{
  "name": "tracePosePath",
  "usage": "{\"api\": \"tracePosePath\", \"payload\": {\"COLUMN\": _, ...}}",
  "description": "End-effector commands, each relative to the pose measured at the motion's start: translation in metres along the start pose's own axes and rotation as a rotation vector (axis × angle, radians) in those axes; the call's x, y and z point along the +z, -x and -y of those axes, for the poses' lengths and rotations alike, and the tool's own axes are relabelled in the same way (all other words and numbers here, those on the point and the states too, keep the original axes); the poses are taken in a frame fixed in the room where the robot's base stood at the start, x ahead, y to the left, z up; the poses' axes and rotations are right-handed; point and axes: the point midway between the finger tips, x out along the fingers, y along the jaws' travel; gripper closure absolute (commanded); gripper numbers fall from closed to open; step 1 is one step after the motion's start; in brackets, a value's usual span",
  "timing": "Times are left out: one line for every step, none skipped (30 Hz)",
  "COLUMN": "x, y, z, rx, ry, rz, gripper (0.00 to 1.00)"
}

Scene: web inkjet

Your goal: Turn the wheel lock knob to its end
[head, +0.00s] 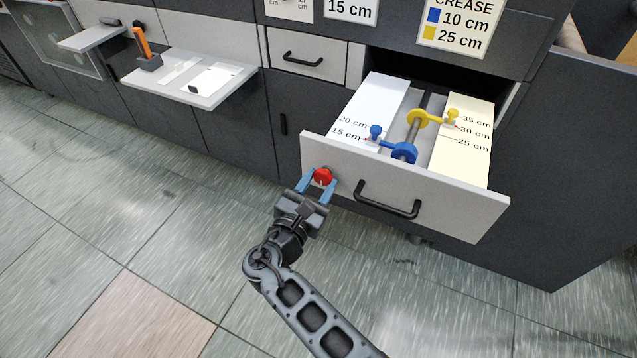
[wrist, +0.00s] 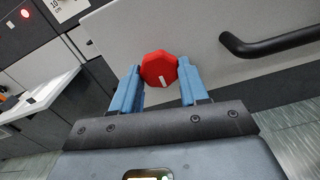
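The wheel lock knob is red and many-sided, with a small white mark on its face. It sits on the light grey front of the pulled-out drawer, left of the handle. In the head view the knob (head: 323,176) is at the end of my gripper (head: 321,181). In the wrist view the knob (wrist: 159,69) lies between the two blue fingertips of my gripper (wrist: 160,78), one on each side. The fingers are spread about the knob's width and look very near its sides. Whether they press on it I cannot tell.
The open drawer (head: 450,205) has a black handle (head: 388,200). Inside are a blue wheel (head: 404,152) and a yellow wheel (head: 418,118) on a shaft, beside centimetre scales. A grey shelf (head: 222,93) juts out at the left. The floor before the cabinets is clear.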

Motion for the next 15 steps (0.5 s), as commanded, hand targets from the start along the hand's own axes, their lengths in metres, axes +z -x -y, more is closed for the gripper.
{"api": "tracePosePath", "payload": {"x": -0.0022, "y": 0.0011, "z": 0.0004, "rx": 0.001, "ry": 0.003, "rz": -0.003, "gripper": 0.52}}
{"api": "tracePosePath", "payload": {"x": -0.0022, "y": 0.0011, "z": 0.0004, "rx": 0.001, "ry": 0.003, "rz": -0.003, "gripper": 0.49}}
{"api": "tracePosePath", "payload": {"x": -0.0020, "y": 0.0010, "z": 0.0004, "rx": 0.001, "ry": 0.003, "rz": -0.003, "gripper": 0.45}}
{"api": "tracePosePath", "payload": {"x": -0.0018, "y": 0.0009, "z": 0.0004, "rx": 0.001, "ry": 0.002, "rz": -0.003, "gripper": 0.43}}
{"api": "tracePosePath", "payload": {"x": -0.0016, "y": 0.0008, "z": 0.0003, "rx": 0.001, "ry": 0.002, "rz": -0.002, "gripper": 0.40}}
{"api": "tracePosePath", "payload": {"x": -0.0013, "y": 0.0007, "z": 0.0003, "rx": 0.001, "ry": 0.002, "rz": -0.002, "gripper": 0.36}}
{"api": "tracePosePath", "payload": {"x": -0.0012, "y": 0.0006, "z": 0.0003, "rx": 0.001, "ry": 0.001, "rz": -0.002, "gripper": 0.33}}
{"api": "tracePosePath", "payload": {"x": -0.0011, "y": 0.0006, "z": 0.0002, "rx": 0.001, "ry": 0.001, "rz": -0.002, "gripper": 0.30}}
{"api": "tracePosePath", "payload": {"x": -0.0009, "y": 0.0005, "z": 0.0002, "rx": 0.001, "ry": 0.001, "rz": -0.001, "gripper": 0.30}}
{"api": "tracePosePath", "payload": {"x": -0.0008, "y": 0.0004, "z": 0.0002, "rx": 0.000, "ry": 0.001, "rz": -0.001, "gripper": 0.30}}
{"api": "tracePosePath", "payload": {"x": -0.0007, "y": 0.0004, "z": 0.0002, "rx": 0.000, "ry": 0.001, "rz": -0.001, "gripper": 0.30}}
{"api": "tracePosePath", "payload": {"x": -0.0006, "y": 0.0003, "z": 0.0002, "rx": 0.000, "ry": 0.000, "rz": -0.001, "gripper": 0.30}}
{"api": "tracePosePath", "payload": {"x": -0.0006, "y": 0.0003, "z": 0.0002, "rx": 0.000, "ry": 0.000, "rz": -0.001, "gripper": 0.30}}
{"api": "tracePosePath", "payload": {"x": -0.0006, "y": 0.0004, "z": 0.0002, "rx": 0.000, "ry": 0.000, "rz": -0.001, "gripper": 0.30}}
{"api": "tracePosePath", "payload": {"x": -0.0006, "y": 0.0011, "z": 0.0001, "rx": 0.000, "ry": 0.000, "rz": -0.001, "gripper": 0.30}}
